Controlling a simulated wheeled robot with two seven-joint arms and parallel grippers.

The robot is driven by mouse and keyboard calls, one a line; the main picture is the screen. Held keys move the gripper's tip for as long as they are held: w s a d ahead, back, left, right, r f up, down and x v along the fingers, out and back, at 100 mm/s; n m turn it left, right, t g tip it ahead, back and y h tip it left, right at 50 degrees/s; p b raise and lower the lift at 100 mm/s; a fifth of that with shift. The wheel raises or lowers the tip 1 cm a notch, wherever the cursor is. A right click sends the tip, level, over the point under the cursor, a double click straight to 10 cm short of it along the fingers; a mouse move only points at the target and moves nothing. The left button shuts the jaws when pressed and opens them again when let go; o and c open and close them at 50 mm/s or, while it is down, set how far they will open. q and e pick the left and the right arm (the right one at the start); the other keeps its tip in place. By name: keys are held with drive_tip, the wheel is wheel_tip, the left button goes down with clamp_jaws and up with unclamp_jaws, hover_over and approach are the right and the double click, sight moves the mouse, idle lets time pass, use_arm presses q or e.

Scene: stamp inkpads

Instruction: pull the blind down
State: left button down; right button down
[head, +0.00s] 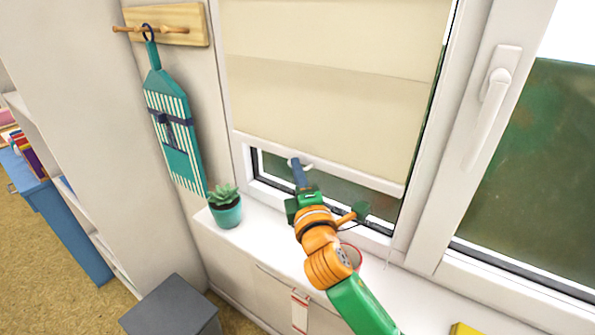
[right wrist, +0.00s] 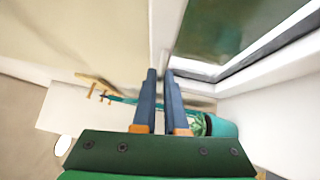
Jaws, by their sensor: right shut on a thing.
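The beige blind (head: 325,95) hangs over the left window pane, its white bottom bar (head: 370,181) a little above the lower frame. A strip of dark glass shows below it. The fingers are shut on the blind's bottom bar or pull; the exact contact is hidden. My left gripper is out of view.
A potted succulent (head: 228,212) stands on the white sill (head: 245,245), left of my right arm. A teal striped item (head: 175,130) hangs from a wooden peg rack (head: 185,24). A window handle (head: 488,110) sticks out at the right. A grey block (head: 172,308) stands below.

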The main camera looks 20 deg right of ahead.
idle(0.8)
wheel_tip(320, 180, down, 8)
drive_tip(key=b, duration=0.5)
drive_tip(key=shift+b, duration=0.35)
drive_tip(key=c, duration=1)
unclamp_jaws()
